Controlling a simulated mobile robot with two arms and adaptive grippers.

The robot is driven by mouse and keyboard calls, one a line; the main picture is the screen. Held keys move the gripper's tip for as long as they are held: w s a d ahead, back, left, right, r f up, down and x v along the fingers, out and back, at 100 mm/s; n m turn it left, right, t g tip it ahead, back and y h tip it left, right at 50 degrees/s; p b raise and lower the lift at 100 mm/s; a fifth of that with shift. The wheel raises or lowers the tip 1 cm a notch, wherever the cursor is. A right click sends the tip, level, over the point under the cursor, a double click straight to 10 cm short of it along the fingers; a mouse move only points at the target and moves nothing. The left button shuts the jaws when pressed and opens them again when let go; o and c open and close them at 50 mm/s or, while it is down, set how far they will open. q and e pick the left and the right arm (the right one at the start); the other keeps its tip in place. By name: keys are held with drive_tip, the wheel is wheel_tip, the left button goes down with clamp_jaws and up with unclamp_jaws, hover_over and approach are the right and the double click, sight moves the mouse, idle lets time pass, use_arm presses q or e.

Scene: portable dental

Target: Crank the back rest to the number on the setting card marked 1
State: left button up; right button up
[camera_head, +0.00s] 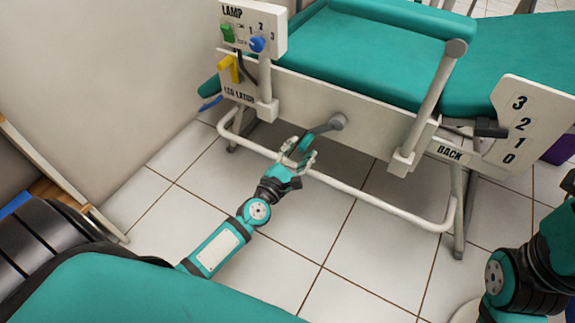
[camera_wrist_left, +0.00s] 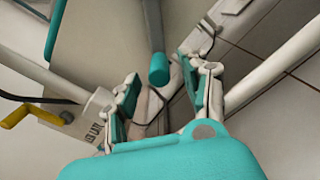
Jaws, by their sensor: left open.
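The crank (camera_head: 325,128) is a grey arm on a round hub on the chair's white side panel. Its teal handle (camera_wrist_left: 159,68) shows between my left fingers in the left wrist view. My left gripper (camera_head: 300,150) is open at the handle, with a finger on either side and no clear grip. The white back rest scale (camera_head: 508,100) carries the numbers 3, 2, 1 and 0, beside the label BACK (camera_head: 450,152). A dark pointer (camera_head: 490,128) stands near 2 and 1; its exact reading is unclear. No setting card is visible. My right gripper is out of view.
A white rail (camera_head: 380,202) runs low in front of the panel. A lamp box (camera_head: 254,25) with green and blue switches stands above a yellow lever (camera_head: 228,68) at the left. The teal chair cushion (camera_head: 350,50) lies behind. Tiled floor in front is clear.

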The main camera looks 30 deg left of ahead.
use_arm(q)
drive_tip(key=s, duration=0.8)
drive_tip(key=shift+s+a, duration=0.15)
drive_tip(key=shift+s, duration=0.1)
drive_tip(key=shift+r, duration=0.1)
